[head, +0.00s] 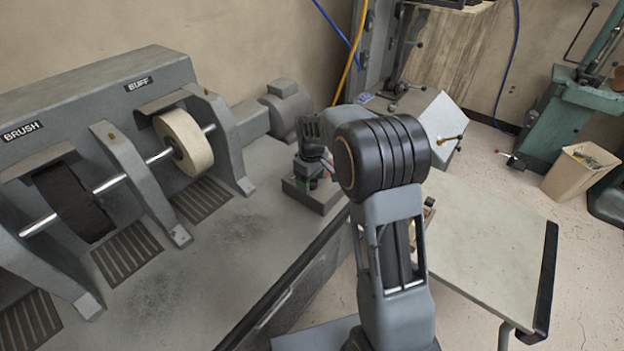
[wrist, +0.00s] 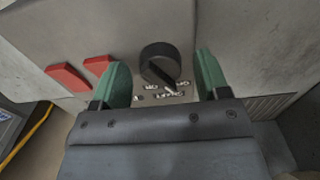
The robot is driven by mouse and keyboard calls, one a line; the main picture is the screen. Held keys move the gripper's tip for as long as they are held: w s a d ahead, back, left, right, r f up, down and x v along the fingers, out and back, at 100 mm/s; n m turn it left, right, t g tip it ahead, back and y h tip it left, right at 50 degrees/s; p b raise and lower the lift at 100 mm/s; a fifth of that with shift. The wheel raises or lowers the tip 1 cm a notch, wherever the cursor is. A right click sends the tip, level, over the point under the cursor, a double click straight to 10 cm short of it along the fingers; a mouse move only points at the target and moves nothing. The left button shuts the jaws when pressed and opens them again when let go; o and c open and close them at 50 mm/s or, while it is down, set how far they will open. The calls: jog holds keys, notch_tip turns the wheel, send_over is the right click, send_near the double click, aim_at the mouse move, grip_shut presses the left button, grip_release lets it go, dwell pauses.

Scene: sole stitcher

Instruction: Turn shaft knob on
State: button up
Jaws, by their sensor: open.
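The shaft knob (wrist: 160,64) is a round black rotary knob on a grey panel, in the upper middle of the wrist view. A raised ridge runs across it, slanting down to the right. Pale lettering below it is partly legible, and I cannot tell which mark the ridge points to. My gripper (wrist: 157,80) is open, with one green finger on each side of the knob and a gap to it on both sides. I cannot tell how far the fingertips are from the panel. In the head view my arm hides the knob.
In the head view a bench machine carries a pale buff wheel (head: 183,142) and a dark brush (head: 75,203). A pale table (head: 490,235) stands at right.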

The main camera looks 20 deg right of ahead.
jog(key=c, duration=0.9)
